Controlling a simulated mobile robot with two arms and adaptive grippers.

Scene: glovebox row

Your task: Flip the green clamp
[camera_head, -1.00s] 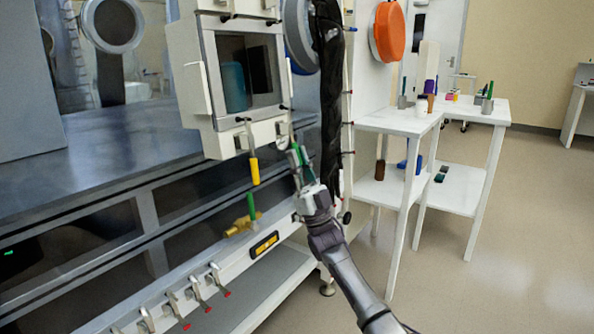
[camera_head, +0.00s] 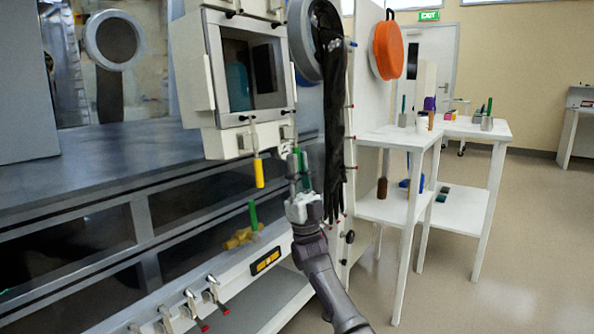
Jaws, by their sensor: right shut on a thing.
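The green clamp (camera_head: 304,162) hangs below the right lower corner of the glovebox's small chamber door, with its green grip pointing down. My right gripper (camera_head: 299,182) is below it and shut on its lower part. The fingers hide some of the grip. A similar yellow clamp (camera_head: 259,173) hangs to the left, below the same door (camera_head: 241,140), and is clear of the gripper. My left gripper is not in view.
Black glovebox gloves (camera_head: 331,120) hang just right of the gripper. A brass valve with a green handle (camera_head: 252,215) is at lower left, above several red-tipped levers. A white table (camera_head: 390,138) with small items stands to the right.

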